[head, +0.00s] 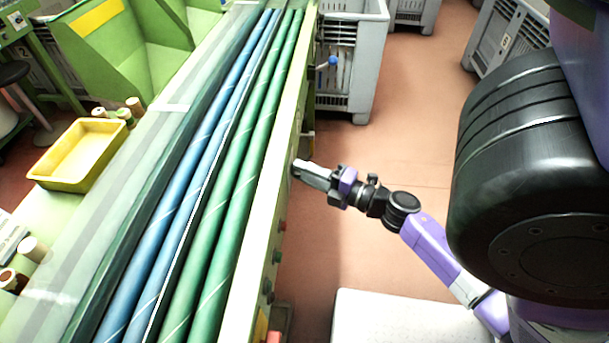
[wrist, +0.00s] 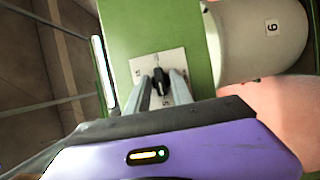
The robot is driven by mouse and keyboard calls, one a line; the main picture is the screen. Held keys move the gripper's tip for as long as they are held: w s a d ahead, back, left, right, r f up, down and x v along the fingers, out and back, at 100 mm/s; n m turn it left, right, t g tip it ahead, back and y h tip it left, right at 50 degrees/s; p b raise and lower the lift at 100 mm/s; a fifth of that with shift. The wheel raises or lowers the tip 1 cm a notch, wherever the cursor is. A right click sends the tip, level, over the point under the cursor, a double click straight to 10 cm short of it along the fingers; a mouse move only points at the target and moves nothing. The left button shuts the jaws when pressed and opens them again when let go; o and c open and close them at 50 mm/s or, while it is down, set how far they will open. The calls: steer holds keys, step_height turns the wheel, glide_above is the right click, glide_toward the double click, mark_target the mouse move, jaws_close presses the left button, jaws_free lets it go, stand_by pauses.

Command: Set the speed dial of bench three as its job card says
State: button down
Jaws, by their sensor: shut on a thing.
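The speed dial (wrist: 158,80) is a small black knob on a pale square plate (wrist: 140,66), fixed to a green panel. The plate's markings are too small to read. My gripper (wrist: 160,78) has one finger on each side of the knob and is shut on it. In the head view my gripper (head: 301,168) reaches to the side of the green machine (head: 262,200), and its fingertips and the dial are hidden there. I cannot make out a readable job card or a bench number in either view.
Blue and green rollers (head: 225,200) run along the machine top. Grey crates (head: 345,60) stand behind. A pale container marked 6 (wrist: 270,27) is beside the panel.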

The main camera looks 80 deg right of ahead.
stand_by(0.4)
steer(key=c, duration=1.4)
jaws_free()
steer(key=shift+c, duration=0.2)
steer(key=v, duration=0.8)
steer(key=shift+b, duration=0.45)
steer(key=shift+w, duration=0.1)
